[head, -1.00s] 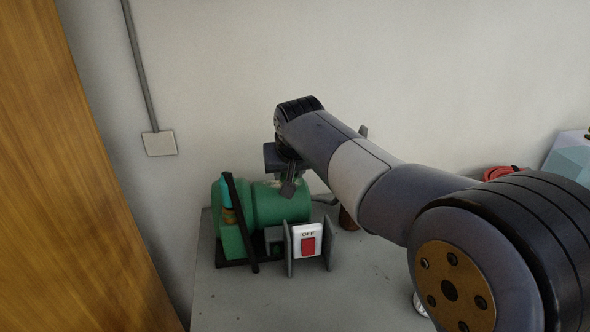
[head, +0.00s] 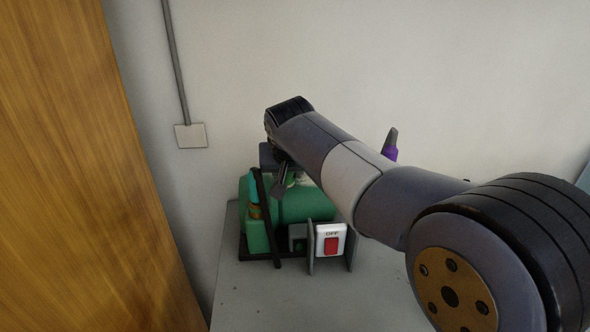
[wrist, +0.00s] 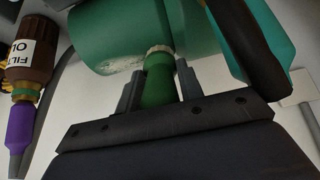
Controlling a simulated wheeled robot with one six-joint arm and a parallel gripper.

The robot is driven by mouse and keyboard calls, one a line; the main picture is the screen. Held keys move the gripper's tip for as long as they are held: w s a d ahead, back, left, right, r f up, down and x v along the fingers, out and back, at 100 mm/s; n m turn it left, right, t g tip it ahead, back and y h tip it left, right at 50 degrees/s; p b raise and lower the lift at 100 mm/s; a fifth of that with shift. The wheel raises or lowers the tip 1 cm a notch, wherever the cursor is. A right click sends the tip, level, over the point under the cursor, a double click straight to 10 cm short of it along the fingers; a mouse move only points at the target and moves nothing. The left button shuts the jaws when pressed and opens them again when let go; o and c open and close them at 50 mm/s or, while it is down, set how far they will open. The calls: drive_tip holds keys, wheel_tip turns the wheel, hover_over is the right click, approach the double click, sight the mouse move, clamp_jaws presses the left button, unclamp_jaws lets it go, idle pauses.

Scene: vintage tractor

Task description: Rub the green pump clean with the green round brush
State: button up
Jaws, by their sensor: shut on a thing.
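The green pump (head: 303,207) lies on the grey table top, with its rounded body under my gripper. It fills the top of the wrist view (wrist: 120,28), where a pale dirty patch shows on its lower edge. My gripper (head: 283,183) is above the pump, near its left end in the head view. In the wrist view my gripper (wrist: 158,92) is shut on the green round brush (wrist: 158,82), one finger on each side of its handle. The brush's pale bristle end meets the pump's surface beside the pale patch. The brush is mostly hidden in the head view.
A black bar (head: 265,222) and a teal part (wrist: 262,32) stand at the pump's left end. An OFF switch box (head: 330,241) stands in front. A wooden panel (head: 60,150) rises at left.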

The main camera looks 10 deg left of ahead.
wheel_tip(320, 180, up, 2)
drive_tip(key=shift+r+p, duration=0.15)
drive_tip(key=shift+p, duration=0.8)
drive_tip(key=shift+r, duration=1.9)
drive_tip(key=shift+r, duration=1.5)
drive_tip(key=shift+w+f+b, duration=0.15)
drive_tip(key=shift+f+b, duration=0.25)
drive_tip(key=shift+f, duration=0.35)
